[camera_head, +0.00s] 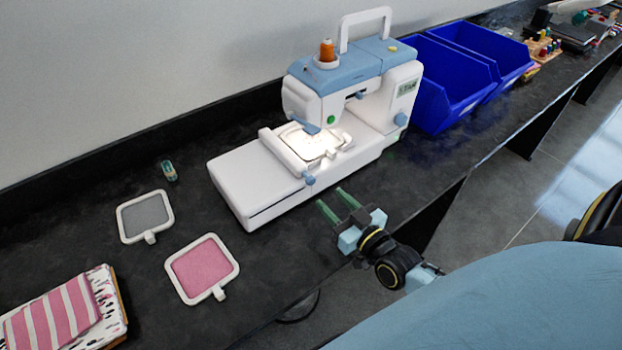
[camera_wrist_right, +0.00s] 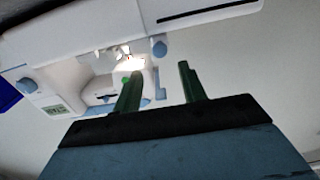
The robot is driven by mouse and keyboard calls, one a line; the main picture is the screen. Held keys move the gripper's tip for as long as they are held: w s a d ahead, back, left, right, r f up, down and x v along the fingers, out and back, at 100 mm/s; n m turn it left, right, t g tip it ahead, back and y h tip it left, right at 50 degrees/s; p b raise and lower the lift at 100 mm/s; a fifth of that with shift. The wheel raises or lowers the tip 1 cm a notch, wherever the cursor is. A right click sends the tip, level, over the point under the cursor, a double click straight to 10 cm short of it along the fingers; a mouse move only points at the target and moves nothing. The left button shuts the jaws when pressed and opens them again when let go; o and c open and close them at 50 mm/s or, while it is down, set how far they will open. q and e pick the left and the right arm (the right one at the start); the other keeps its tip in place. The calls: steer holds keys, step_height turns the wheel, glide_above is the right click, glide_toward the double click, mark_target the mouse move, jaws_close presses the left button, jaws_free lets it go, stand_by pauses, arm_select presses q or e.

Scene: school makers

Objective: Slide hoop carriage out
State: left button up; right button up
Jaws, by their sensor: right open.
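The white and light blue sewing and embroidery machine (camera_head: 372,75) stands on the dark counter. Its hoop carriage (camera_head: 285,152) is a white bar across the bed, with a blue knob (camera_head: 309,180) at its near end. A small hoop (camera_head: 322,143) lies beside the carriage under the lit needle area. My right gripper (camera_head: 336,201) is open and empty, in front of the machine's bed and apart from the knob. In the right wrist view its green fingers (camera_wrist_right: 158,84) point toward the machine, and the blue knob (camera_wrist_right: 159,49) shows beyond them. My left gripper is not in view.
A grey hoop (camera_head: 146,215) and a pink hoop (camera_head: 203,268) lie on the counter at left, near folded fabric (camera_head: 58,312). Blue bins (camera_head: 446,87) stand right of the machine. A small bobbin-like item (camera_head: 168,171) lies behind the hoops.

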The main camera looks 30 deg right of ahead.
mark_target(312, 181)
steer(key=w, duration=0.9)
steer(key=shift+a, duration=0.4)
jaws_close()
